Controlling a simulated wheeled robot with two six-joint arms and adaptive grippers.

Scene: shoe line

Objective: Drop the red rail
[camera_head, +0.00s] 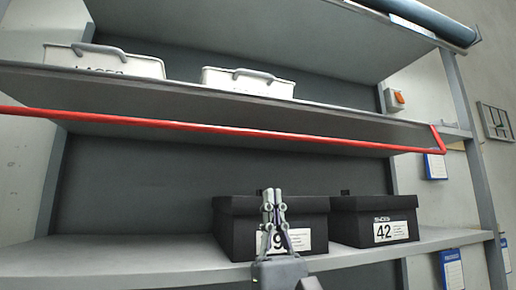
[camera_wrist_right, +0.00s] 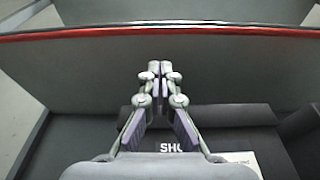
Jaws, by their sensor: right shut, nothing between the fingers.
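The red rail (camera_head: 220,130) runs across the front of the middle shelf in the head view, with its right end bent up to the shelf edge. The rail also crosses the top of the right wrist view (camera_wrist_right: 230,29). My right gripper (camera_head: 273,194) is shut and empty, below the rail and in front of a black shoe box. Its closed fingertips show in the right wrist view (camera_wrist_right: 158,68), apart from the rail in the picture. My left gripper is not in view.
Black shoe boxes stand on the lower shelf: one behind my gripper (camera_head: 232,228) and one marked 42 (camera_head: 405,212). Two white handled boxes (camera_head: 105,64) (camera_head: 250,83) stand on the middle shelf. The lower shelf is clear at left (camera_head: 110,258). An orange switch (camera_head: 399,98) is at right.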

